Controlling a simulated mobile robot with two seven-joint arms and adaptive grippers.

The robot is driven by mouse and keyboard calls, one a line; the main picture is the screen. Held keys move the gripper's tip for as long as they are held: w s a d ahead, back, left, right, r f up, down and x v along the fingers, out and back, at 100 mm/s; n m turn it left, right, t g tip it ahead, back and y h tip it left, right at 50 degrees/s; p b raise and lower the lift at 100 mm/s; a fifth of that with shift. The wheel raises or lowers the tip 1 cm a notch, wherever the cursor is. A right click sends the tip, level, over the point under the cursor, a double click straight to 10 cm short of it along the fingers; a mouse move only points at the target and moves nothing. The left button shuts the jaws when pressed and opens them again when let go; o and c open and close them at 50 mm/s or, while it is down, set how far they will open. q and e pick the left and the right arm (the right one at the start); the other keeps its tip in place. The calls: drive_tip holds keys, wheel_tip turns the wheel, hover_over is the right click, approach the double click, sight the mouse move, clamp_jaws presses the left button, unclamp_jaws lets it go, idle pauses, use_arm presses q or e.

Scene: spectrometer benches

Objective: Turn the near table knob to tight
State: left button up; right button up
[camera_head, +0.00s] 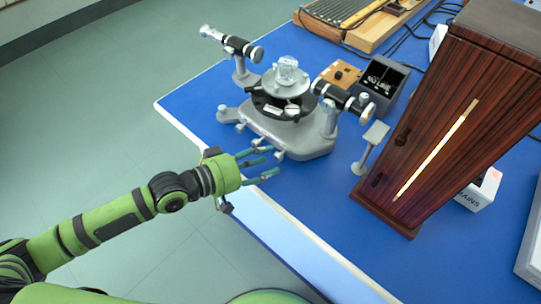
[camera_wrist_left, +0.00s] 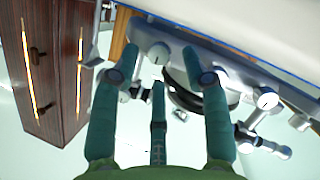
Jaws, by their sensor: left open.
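The grey spectrometer (camera_head: 300,140) stands on the blue bench, with a round prism table and two telescope tubes on top. Small pale knobs stick out of its base on the side facing my arm. One pale knob (camera_wrist_left: 158,53) shows between my fingertips in the left wrist view; another knob (camera_wrist_left: 267,98) is further right. I cannot tell for certain which is the near table knob. My left gripper (camera_head: 272,162) is open, its green fingers pointing at the base's near side. It also shows in the left wrist view (camera_wrist_left: 160,48), and nothing is clasped. My right gripper is not in view.
A tall dark wooden lamp box (camera_head: 440,120) with a bright slit stands to the right. A small stand (camera_head: 372,140) is between it and the spectrometer. A black box (camera_head: 383,80) and wooden block (camera_head: 340,75) sit behind. The bench edge (camera_head: 230,205) runs below my gripper.

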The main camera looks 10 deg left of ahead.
use_arm(q)
drive_tip(key=shift+w+d+f, duration=0.15)
drive_tip(key=shift+w+d, duration=0.25)
drive_tip(key=shift+d, duration=0.15)
drive_tip(key=shift+w+d+f, duration=0.1)
drive_tip(key=shift+w+d, duration=0.05)
drive_tip(key=shift+d, duration=0.15)
clamp_jaws()
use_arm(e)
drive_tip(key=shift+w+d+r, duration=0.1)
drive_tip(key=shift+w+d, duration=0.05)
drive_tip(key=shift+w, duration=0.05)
